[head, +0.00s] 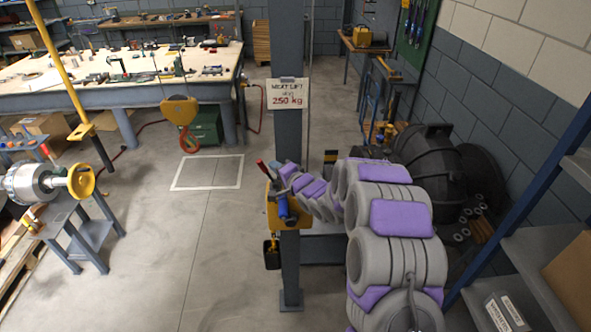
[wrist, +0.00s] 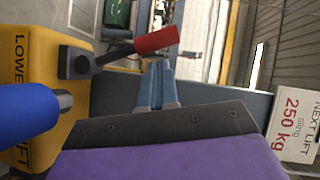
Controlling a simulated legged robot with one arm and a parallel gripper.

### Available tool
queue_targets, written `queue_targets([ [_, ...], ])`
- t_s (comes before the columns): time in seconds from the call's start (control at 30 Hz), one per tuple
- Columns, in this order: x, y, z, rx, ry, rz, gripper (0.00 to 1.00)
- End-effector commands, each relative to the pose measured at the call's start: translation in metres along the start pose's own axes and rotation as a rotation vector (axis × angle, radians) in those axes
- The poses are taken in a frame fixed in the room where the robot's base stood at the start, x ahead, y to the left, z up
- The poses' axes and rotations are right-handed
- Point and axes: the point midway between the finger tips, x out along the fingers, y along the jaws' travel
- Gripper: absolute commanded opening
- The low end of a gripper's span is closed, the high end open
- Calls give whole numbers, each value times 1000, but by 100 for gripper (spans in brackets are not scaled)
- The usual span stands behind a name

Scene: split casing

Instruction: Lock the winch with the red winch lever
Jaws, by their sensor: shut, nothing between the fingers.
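The yellow winch (head: 272,212) is on the grey post, with a blue crank handle (head: 283,205) on its front. The red winch lever (head: 262,168) stands up at its upper left. In the wrist view the red lever (wrist: 143,42) points right from a dark pivot on the winch (wrist: 60,110), which is marked "LOWE…" along its side. The blue handle (wrist: 28,100) is at the left edge. My gripper (wrist: 160,66) is shut and empty, its tips just below the red grip in the picture. I cannot tell whether they touch it. In the head view my arm hides most of the gripper.
The post (head: 290,260) carries a "NEXT LIFT 250 kg" sign (head: 287,94). A yellow hook block (head: 180,112) hangs left of it. A casing with a yellow wheel (head: 80,181) is at far left. Blue-framed shelving (head: 540,250) stands at right. The floor left of the post is clear.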

Motion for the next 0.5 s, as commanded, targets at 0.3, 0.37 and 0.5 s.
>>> queue_targets([
  [0.3,8,-5,12,-57,-1,40,0],
  [0.37,9,-6,13,-57,-1,39,0],
  [0.5,10,-6,15,-57,-1,38,0],
])
